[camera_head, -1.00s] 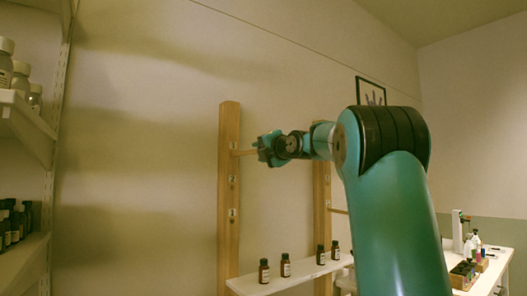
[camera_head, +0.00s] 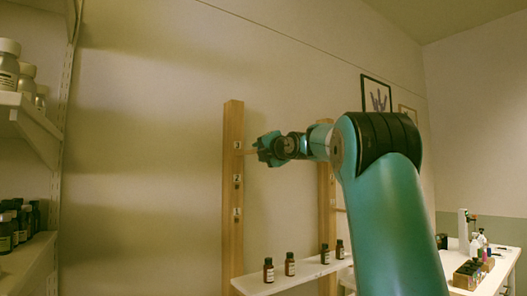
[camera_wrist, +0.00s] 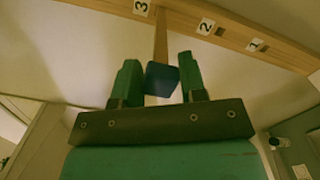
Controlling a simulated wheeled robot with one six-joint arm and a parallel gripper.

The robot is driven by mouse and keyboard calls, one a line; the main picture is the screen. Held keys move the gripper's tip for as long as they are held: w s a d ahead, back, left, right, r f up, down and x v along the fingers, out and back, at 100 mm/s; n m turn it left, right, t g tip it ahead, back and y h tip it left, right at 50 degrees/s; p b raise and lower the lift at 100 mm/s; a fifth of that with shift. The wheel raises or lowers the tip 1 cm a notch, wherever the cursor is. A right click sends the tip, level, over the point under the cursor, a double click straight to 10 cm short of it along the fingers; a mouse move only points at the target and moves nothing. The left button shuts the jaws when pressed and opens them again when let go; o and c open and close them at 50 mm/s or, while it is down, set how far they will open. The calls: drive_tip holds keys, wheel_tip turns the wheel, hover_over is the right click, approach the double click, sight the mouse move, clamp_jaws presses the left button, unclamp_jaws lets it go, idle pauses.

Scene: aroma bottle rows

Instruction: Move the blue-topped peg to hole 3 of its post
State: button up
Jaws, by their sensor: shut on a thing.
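My gripper (camera_wrist: 160,76) is shut on the blue top (camera_wrist: 161,79) of the peg. Its pale wooden shaft (camera_wrist: 160,36) runs away from the jaws to the wooden post, beside label 3, in the wrist view. In the head view my gripper (camera_head: 262,150) is level with label 3 (camera_head: 238,145) of the left post (camera_head: 232,240), just to its right. A short bit of shaft shows between them. I cannot tell how far the tip is in hole 3. Labels 2 (camera_head: 237,178) and 1 (camera_head: 236,212) are below, with dark holes beside them.
A second wooden post (camera_head: 326,220) stands behind my arm. A white shelf (camera_head: 300,276) with several dark bottles crosses the posts low down. Shelves with bottles (camera_head: 8,65) stand at the left. A table (camera_head: 490,277) with bottles and boxes is at the right.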

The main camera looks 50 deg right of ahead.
drive_tip(key=shift+p+x, duration=0.4)
drive_tip(key=shift+x, duration=0.85)
drive_tip(key=o, duration=1)
drive_tip(key=shift+a, duration=0.1)
drive_tip(key=b+v, duration=0.7)
drive_tip(key=v, duration=1)
drive_tip(key=shift+s+b, duration=0.2)
drive_tip(key=shift+b, duration=0.2)
drive_tip(key=shift+f, duration=0.15)
